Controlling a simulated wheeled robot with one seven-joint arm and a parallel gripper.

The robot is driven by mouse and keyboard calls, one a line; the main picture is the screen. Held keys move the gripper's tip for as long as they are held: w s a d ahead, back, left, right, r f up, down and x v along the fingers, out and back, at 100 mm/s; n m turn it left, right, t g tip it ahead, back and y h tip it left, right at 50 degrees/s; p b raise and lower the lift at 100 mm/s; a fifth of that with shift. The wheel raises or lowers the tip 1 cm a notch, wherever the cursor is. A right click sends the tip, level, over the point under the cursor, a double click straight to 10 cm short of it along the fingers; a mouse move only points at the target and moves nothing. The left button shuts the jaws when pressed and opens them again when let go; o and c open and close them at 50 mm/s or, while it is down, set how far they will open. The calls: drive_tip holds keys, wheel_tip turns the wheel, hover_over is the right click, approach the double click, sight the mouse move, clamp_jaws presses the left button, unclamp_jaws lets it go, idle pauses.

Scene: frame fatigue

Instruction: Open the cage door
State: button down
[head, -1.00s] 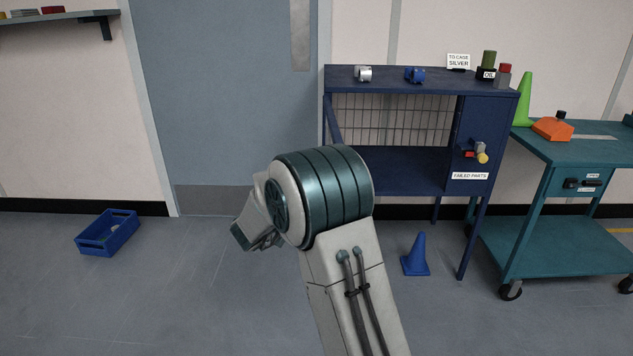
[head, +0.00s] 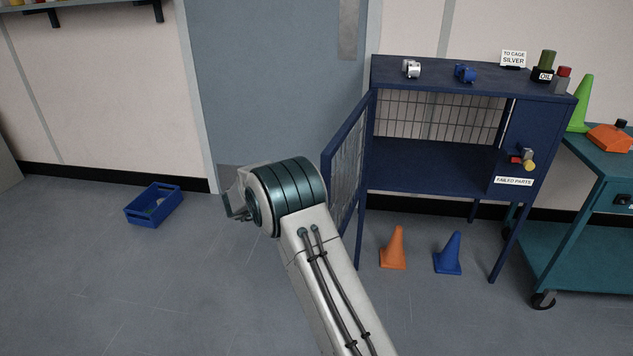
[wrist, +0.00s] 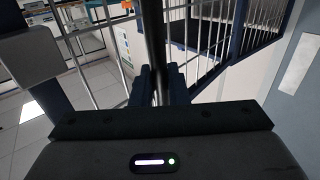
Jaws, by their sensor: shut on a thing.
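The blue cage (head: 430,178) stands on legs at the right in the head view, its front open. Its mesh door (head: 331,172) stands swung out from the left front post, toward me. In the wrist view, my gripper (wrist: 158,82) is shut on a dark upright bar (wrist: 154,38), which looks like the door's handle, with the door's thin wires (wrist: 97,50) beside it.
A silver part (head: 411,69) and a blue part (head: 465,73) sit on the cage top. An orange cone (head: 394,249) and a blue cone (head: 448,255) stand below. A teal cart (head: 575,255) is at right. A blue crate (head: 153,211) lies on clear floor at left.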

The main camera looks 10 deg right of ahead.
drive_tip(key=shift+d+r, duration=0.2)
drive_tip(key=c, duration=1.5)
unclamp_jaws()
drive_tip(key=shift+w, duration=0.1)
drive_tip(key=shift+d, duration=0.15)
drive_tip(key=shift+f, duration=0.1)
drive_tip(key=shift+a, duration=0.2)
drive_tip(key=shift+a, duration=0.2)
drive_tip(key=p+v, duration=0.2)
drive_tip(key=v, duration=1.1)
drive_tip(key=shift+a, duration=0.15)
